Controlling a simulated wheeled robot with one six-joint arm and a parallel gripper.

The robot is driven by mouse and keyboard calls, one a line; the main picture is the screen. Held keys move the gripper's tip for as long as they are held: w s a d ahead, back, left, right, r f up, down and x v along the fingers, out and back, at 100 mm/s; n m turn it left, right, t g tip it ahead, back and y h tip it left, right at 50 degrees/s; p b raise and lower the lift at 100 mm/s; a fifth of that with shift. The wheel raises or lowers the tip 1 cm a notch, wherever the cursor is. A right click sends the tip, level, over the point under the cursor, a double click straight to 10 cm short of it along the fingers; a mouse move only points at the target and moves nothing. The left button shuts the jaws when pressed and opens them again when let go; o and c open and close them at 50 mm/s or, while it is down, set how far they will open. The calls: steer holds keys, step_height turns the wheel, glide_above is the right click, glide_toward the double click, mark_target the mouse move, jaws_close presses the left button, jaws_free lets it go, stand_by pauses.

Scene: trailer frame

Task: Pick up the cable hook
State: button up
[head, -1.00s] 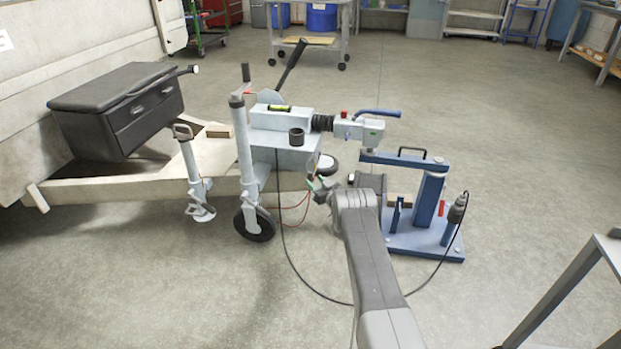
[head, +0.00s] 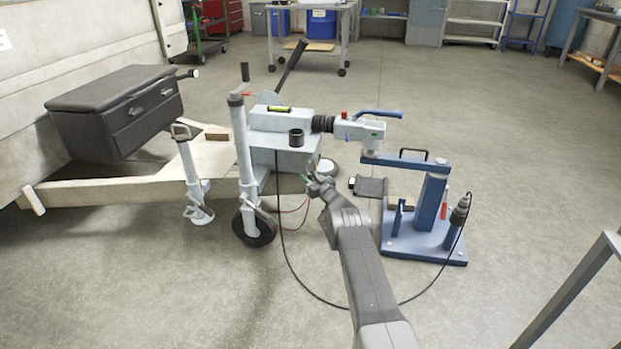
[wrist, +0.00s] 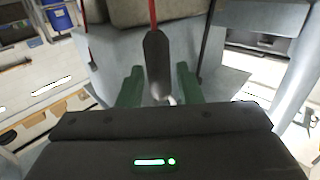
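In the wrist view the cable hook (wrist: 157,62) is a dark grey, elongated piece hanging from a red cable, with a small light metal tip at its lower end. My gripper (wrist: 158,72) has two green fingers, one on each side of the hook. The fingers are apart, with small gaps visible beside the hook, so it does not look clamped. In the head view my gripper (head: 312,176) is beside the trailer coupling, below the pale drawbar box (head: 285,155). The hook cannot be made out there; thin red cable (head: 292,208) hangs just left of the gripper.
The jockey wheel (head: 254,227) and its post stand left of my gripper. A blue stand (head: 432,205) supports the coupling head (head: 358,131) on the right. A black cable (head: 300,280) loops across the floor. A dark flat item (head: 371,187) lies near the stand.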

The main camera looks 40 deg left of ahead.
jaws_close()
